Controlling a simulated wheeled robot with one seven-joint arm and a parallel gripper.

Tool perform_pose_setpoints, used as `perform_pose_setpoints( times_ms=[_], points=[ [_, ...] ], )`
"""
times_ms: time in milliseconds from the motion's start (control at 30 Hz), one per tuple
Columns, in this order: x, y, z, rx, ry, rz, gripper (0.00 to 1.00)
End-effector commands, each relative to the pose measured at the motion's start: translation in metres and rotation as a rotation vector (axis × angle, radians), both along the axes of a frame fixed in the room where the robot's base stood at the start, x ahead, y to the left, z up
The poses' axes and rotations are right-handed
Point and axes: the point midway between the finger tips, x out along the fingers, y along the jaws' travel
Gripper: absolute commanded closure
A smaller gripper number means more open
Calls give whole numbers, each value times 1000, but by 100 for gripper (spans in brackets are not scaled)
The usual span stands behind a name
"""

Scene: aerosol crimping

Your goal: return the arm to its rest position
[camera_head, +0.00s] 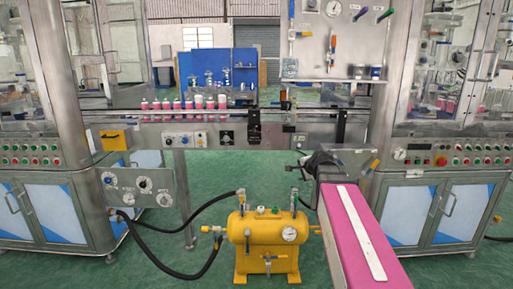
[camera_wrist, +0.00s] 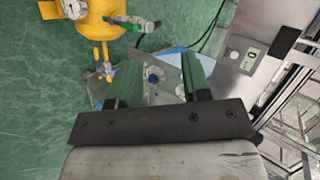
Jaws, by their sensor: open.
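My gripper (camera_wrist: 161,72) shows in the wrist view, with a dark crossbar and two green fingers. The fingers are apart and nothing is held between them. Beyond the gap, a grey plate-like part with a blue knob shows further off; I cannot tell what it belongs to. The gripper points down toward the green floor.
A yellow tank (camera_head: 267,233) with hoses stands on the floor; it also shows in the wrist view (camera_wrist: 85,18). Several pink cans (camera_head: 198,102) stand on the conveyor (camera_head: 215,115) between two machine cabinets.

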Motion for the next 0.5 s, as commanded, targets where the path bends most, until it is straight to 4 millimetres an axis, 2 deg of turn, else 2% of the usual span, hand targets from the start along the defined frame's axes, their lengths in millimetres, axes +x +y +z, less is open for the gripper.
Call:
perform_pose_setpoints(
  times_ms=[33,200,400,500],
  points=[
    [-17,5,-26,-71,41,61,56],
    [-68,14,-102,-312,177,300,56],
    [-137,17,-177,-546,340,618,56],
    [-171,16,-206,-635,416,775,56]
  ],
)
